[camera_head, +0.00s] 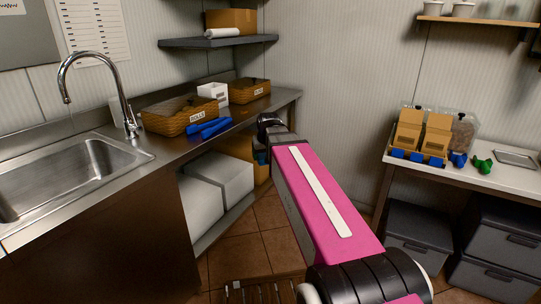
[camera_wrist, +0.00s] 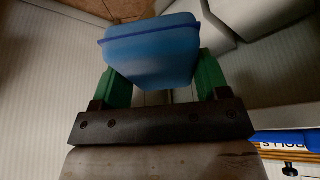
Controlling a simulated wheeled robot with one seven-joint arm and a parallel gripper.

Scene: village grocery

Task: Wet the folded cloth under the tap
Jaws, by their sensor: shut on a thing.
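The steel tap (camera_head: 98,55) arches over the left side of the head view, its spout over the steel sink (camera_head: 75,165). I cannot tell whether water runs. In the head view my gripper (camera_head: 262,153) is right of the counter, well away from the tap. Only a small bit of blue shows there; the rest is hidden by my arm.
The counter (camera_head: 165,152) holds wicker baskets (camera_head: 185,115), a white box (camera_head: 213,92) and blue items (camera_head: 208,128). Pale boxes (camera_head: 215,185) stand below it. At the right, a table (camera_head: 490,178) holds dispensers and scoops, with grey crates (camera_head: 418,228) underneath.

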